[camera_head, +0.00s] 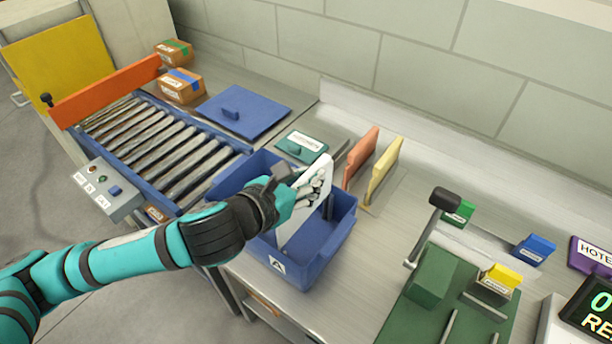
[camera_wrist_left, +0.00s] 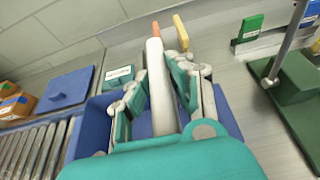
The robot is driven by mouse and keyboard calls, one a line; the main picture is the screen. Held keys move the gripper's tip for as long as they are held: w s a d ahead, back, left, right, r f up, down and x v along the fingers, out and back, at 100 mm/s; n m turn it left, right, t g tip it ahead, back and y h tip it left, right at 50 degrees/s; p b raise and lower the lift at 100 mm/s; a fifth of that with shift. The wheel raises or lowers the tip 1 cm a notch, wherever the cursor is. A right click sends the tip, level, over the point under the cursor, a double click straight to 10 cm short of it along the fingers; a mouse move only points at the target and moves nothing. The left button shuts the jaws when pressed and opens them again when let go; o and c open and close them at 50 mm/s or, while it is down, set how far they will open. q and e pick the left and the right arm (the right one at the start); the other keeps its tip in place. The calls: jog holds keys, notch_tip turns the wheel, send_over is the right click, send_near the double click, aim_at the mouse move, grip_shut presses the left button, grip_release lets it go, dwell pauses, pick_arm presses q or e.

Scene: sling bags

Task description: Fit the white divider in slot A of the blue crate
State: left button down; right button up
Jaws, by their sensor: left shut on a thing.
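The blue crate (camera_head: 318,266) stands on the grey bench, with a white label "A" (camera_head: 277,264) on its near side. The white divider (camera_head: 288,232) is upright, its lower part within the crate's outline and its top above the rim. My left gripper (camera_head: 314,188) is shut on the divider over the crate. In the left wrist view, the fingers (camera_wrist_left: 155,92) lie on both sides of the divider (camera_wrist_left: 158,75), with the crate (camera_wrist_left: 88,125) below. The divider's bottom edge and the slot are hidden, so I cannot tell whether it is seated. My right gripper is out of view.
A red panel (camera_head: 361,158) and a yellow panel (camera_head: 384,170) stand upright behind the crate. A teal labelled block (camera_head: 302,147) is beside them. The roller conveyor (camera_head: 165,145) is left; a green fixture with a lever (camera_head: 432,275) is right. Bare bench lies between crate and fixture.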

aim_at(316, 208)
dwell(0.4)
pick_arm(q)
jog(key=shift+p, duration=0.4)
jog(key=shift+p, duration=0.3)
dwell(0.4)
jog(key=shift+f+b, duration=3.05)
jog(key=shift+f, duration=2.05)
jog(key=c, duration=1.2)
grip_release()
jog(key=shift+s+f, duration=0.1)
jog(key=shift+o, duration=0.5)
jog(key=shift+f, duration=0.1)
